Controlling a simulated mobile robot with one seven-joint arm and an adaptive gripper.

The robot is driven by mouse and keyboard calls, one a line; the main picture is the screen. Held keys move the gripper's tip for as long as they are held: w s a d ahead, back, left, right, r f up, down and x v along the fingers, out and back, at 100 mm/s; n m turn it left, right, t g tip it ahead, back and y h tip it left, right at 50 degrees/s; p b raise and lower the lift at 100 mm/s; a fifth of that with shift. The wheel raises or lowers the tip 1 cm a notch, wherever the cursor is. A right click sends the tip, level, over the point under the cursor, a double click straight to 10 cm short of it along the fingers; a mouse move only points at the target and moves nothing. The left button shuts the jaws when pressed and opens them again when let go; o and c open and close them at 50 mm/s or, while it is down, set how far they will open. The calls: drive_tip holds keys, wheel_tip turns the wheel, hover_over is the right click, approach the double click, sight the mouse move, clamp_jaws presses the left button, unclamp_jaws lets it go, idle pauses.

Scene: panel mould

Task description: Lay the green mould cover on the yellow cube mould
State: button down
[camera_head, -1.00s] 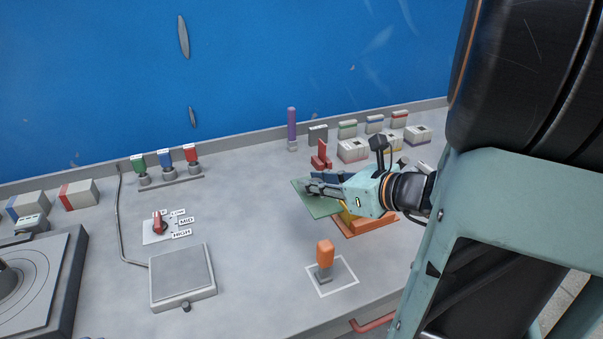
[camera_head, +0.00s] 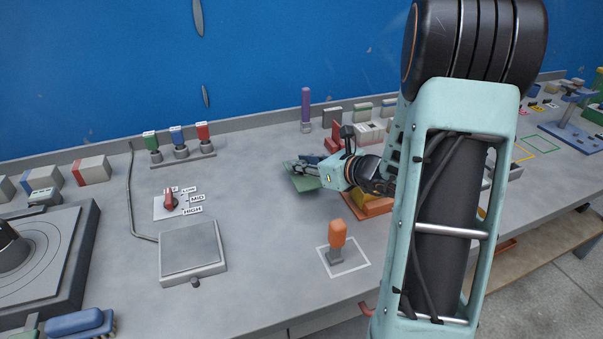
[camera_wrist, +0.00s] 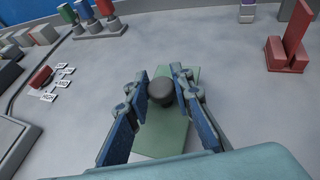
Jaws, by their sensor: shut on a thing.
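The green mould cover (camera_head: 306,184) is a flat plate with a dark round knob (camera_wrist: 162,88) on top. In the wrist view its green surface (camera_wrist: 160,137) lies under the fingers. My gripper (camera_head: 298,167) has its blue-padded fingers on both sides of the knob (camera_wrist: 162,82) and holds the cover near the middle of the bench. A yellow and orange block (camera_head: 372,206), seemingly the yellow cube mould on its base, is just right of the cover. My arm hides much of it, and it does not show in the wrist view.
An orange-handled tool (camera_head: 337,236) stands in a white square in front. A red bracket (camera_head: 336,135) and a purple rod (camera_head: 306,106) stand behind. A grey plate (camera_head: 192,248) and a red selector (camera_head: 170,200) are left. Bare bench lies left of the cover.

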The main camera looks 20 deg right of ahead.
sight(302, 174)
drive_tip(key=shift+f, duration=1.55)
drive_tip(key=shift+f+b, duration=0.25)
drive_tip(key=shift+b, duration=0.25)
drive_tip(key=c, duration=1.7)
unclamp_jaws()
drive_tip(key=shift+r, duration=0.1)
drive_tip(key=shift+r, duration=0.15)
